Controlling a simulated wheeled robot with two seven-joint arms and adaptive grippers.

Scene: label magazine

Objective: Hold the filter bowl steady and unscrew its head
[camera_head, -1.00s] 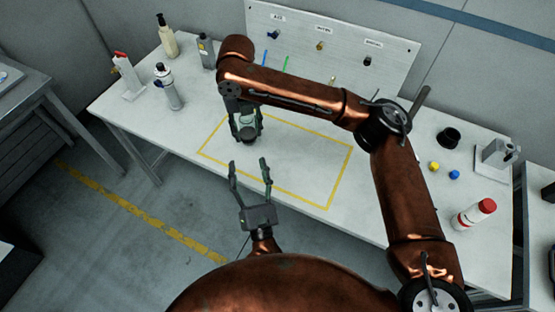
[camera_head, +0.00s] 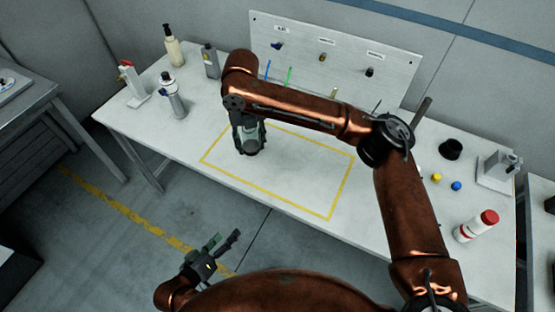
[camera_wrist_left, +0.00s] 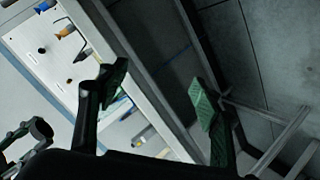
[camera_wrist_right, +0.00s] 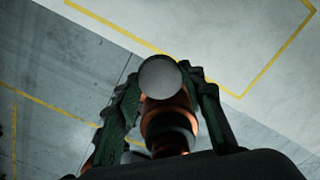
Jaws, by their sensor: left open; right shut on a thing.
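A small greyish-green piece, which looks like the filter (camera_head: 250,145), is in my right gripper (camera_head: 249,137) over the left part of the yellow outline. In the right wrist view a round grey end face (camera_wrist_right: 160,77) shows between the fingers, which are shut on the piece. The fingers and arm hide much of it, so I cannot tell bowl from head or whether it touches the table. My left gripper (camera_head: 226,238) is open and empty, low in front of the table and well apart from the filter. In the left wrist view its fingers (camera_wrist_left: 160,92) stand wide apart.
Bottles and a spray can (camera_head: 172,95) stand at the table's back left. A pegboard panel (camera_head: 330,55) rises behind. A black cup (camera_head: 450,149), small caps (camera_head: 456,186), a grey fixture (camera_head: 497,172) and a red-capped bottle (camera_head: 476,226) are at the right. The yellow outline (camera_head: 345,182) is mostly clear inside.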

